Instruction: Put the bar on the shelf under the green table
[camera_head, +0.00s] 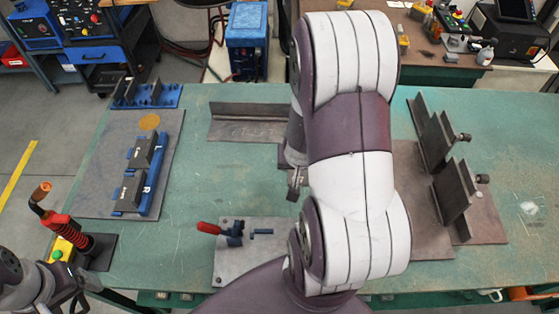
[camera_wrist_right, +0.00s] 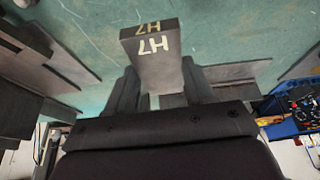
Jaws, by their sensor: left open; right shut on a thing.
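The bar (camera_wrist_right: 158,60), a grey block marked H7, sits between the fingers of my right gripper (camera_wrist_right: 158,88) in the right wrist view. The right gripper is shut on it. In the head view my right arm crosses the middle of the green table (camera_head: 230,180) and hides much of it; I cannot make out the bar there. My left gripper (camera_head: 76,286) is open and empty at the lower left, beside the table's left edge. The shelf under the table is hidden by the tabletop and my arm.
Blue holders with grey blocks (camera_head: 140,170) stand on a grey plate at the left. A red-handled clamp (camera_head: 225,232) is at the front. Upright steel plates (camera_head: 450,190) stand at the right. A red-and-black torch (camera_head: 70,232) stands at the left front corner.

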